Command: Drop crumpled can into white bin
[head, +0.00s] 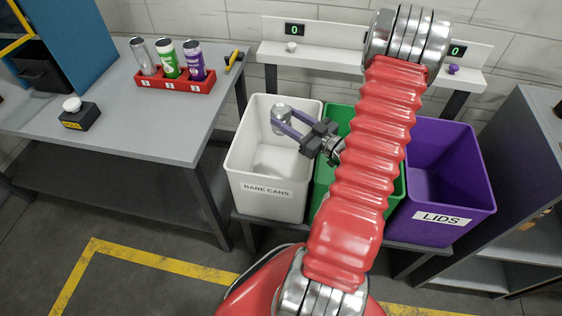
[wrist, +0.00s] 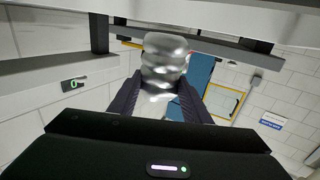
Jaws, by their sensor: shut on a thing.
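My gripper (head: 292,126) is shut on a silver crumpled can (head: 281,118), held over the white bin (head: 266,189) labelled "BARE CANS". In the wrist view the can (wrist: 164,68) sits between the two dark fingers (wrist: 158,100), and its sides look dented. In the head view the can appears over the inside of the white bin, near its back; its exact height above or below the rim is hard to tell. The bin looks empty in the part that I can see.
A green bin (head: 323,170) stands right of the white one, partly hidden by my arm. A purple bin (head: 440,185) labelled "LIDS" is farther right. A shelf with "0" displays (head: 294,30) runs behind. Left, a grey table (head: 185,120) holds a red rack (head: 172,82) with several cans.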

